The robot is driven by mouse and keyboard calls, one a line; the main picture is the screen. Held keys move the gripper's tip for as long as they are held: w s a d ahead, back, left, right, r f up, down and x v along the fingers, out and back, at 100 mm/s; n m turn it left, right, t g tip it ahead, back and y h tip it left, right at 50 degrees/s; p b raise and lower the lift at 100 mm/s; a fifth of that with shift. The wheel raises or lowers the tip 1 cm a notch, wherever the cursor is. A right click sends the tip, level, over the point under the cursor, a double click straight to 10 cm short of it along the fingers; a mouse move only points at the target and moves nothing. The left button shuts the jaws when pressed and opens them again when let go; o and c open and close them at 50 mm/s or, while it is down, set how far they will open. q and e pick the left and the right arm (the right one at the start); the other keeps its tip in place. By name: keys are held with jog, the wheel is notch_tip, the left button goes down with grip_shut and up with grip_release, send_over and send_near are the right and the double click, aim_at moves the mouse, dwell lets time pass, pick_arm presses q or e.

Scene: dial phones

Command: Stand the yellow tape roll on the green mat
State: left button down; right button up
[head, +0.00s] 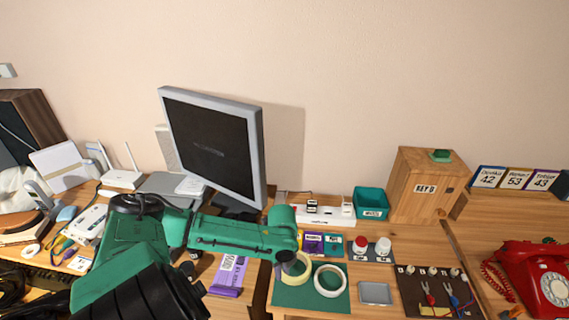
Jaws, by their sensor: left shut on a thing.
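My left gripper (290,264) reaches in from the left and is shut on the pale yellow tape roll (304,276). The roll shows as a partial ring below and right of the gripper, which hides its upper left part. It is over the green mat (297,298); I cannot tell whether it touches the mat. A whiter tape roll (344,282) is on the mat just to the right. My right gripper is not in view.
A red and a white-capped jar (360,246) stand behind right of the mat. A grey square dish (375,293) lies right of it, then a dark board with clips (436,290) and a red dial phone (540,280). A monitor (212,145) stands behind my arm.

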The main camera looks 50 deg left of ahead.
aim_at(283, 280)
pick_arm(q)
notch_tip(283, 280, down, 5)
jog(key=shift+f, duration=0.1)
jog(key=c, duration=0.8)
grip_release()
jog(key=shift+r, duration=0.2)
notch_tip(283, 280, up, 12)
jog(key=shift+f, duration=0.1)
